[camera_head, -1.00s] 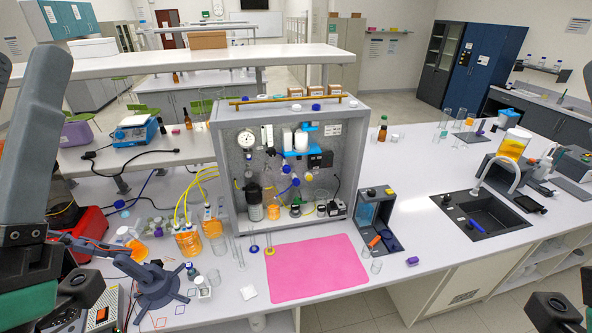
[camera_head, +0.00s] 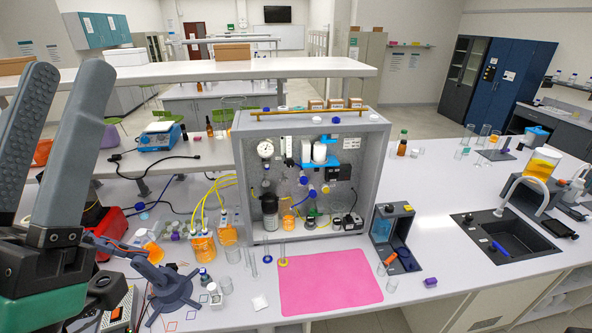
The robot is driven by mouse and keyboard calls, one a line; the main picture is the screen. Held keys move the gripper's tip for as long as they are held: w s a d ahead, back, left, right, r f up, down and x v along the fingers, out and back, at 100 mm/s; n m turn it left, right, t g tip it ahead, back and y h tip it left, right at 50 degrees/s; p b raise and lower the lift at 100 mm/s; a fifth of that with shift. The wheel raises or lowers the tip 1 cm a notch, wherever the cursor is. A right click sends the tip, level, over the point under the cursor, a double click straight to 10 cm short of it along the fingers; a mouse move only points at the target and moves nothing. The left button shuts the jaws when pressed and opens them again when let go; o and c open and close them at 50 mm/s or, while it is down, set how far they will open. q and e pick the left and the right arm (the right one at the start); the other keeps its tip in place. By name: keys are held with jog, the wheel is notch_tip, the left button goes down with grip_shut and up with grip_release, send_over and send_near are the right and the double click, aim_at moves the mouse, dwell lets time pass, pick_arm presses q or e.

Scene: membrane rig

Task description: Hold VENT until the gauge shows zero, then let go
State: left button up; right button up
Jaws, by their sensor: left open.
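The membrane rig (camera_head: 380,150) is a grey open-fronted box standing on the bench in the middle of the head view. A round white gauge (camera_head: 265,149) sits at the upper left of its back panel. Its needle and numbers are too small to read. Blue and white fittings (camera_head: 320,154) and blue knobs (camera_head: 313,192) are on the panel. I cannot make out which part is marked VENT. My left gripper (camera_head: 63,82) is at the far left, close to the camera, fingers up, open and empty. It is well apart from the rig. My right gripper is out of view.
A pink mat (camera_head: 330,281) lies before the rig. A blue-grey open box (camera_head: 392,238) stands to its right. Orange-filled bottles (camera_head: 202,246) with yellow tubes and a dark-armed stand (camera_head: 172,287) are at the left. A sink (camera_head: 505,236) is at the right.

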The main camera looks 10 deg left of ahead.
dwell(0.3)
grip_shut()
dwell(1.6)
